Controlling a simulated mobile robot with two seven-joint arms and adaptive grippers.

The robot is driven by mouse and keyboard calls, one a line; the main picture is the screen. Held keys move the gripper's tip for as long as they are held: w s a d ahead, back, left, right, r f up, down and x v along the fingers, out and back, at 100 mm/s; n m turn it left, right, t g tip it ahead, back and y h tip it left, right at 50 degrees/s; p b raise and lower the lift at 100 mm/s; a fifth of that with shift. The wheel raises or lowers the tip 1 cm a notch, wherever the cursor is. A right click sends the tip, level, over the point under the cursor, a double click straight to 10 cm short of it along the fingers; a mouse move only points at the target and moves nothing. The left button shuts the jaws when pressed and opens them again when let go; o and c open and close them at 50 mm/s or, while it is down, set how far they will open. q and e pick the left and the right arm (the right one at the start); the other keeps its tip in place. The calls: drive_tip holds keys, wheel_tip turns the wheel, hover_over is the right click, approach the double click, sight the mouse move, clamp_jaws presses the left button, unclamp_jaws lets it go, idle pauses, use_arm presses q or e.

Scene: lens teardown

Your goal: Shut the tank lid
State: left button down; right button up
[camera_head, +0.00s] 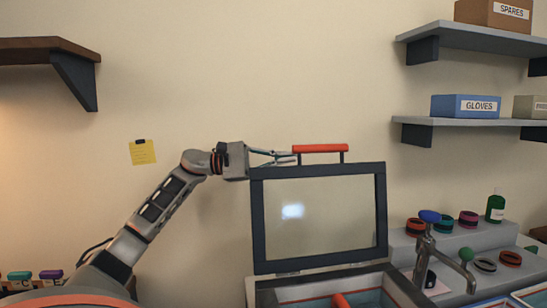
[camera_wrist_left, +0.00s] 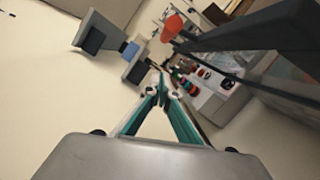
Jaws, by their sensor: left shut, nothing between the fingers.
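The tank lid (camera_head: 257,215) stands open and upright in the head view, a dark frame around a clear pane. A red handle (camera_head: 320,148) runs along its top edge. The tank (camera_head: 270,294) is below it at the bottom of the view, its inside partly cut off. My left gripper (camera_head: 296,158) is shut and empty, its fingertips at the lid's top edge by the left end of the handle. I cannot tell whether they touch it. In the left wrist view the fingertips (camera_wrist_left: 162,82) meet, with the lid's dark frame (camera_wrist_left: 250,28) and red handle (camera_wrist_left: 173,24) beyond. My right gripper is not in view.
A tap with a blue knob (camera_head: 430,216) stands close to the right of the tank. Several coloured rings and a green bottle (camera_head: 495,207) sit on a stepped stand. Wall shelves hold a blue gloves box (camera_head: 465,106) and others. The wall behind the lid is bare.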

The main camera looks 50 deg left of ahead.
sight(307, 151)
use_arm(q)
drive_tip(key=d, duration=0.1)
drive_tip(key=w+d+r+p, duration=0.1)
drive_tip(key=d, duration=0.1)
drive_tip(key=d+p, duration=0.1)
drive_tip(key=d, duration=0.1)
drive_tip(key=shift+w+r, duration=0.35)
drive_tip(key=shift+r, duration=0.05)
drive_tip(key=shift+s+d+r, duration=0.15)
drive_tip(key=shift+d, duration=0.3)
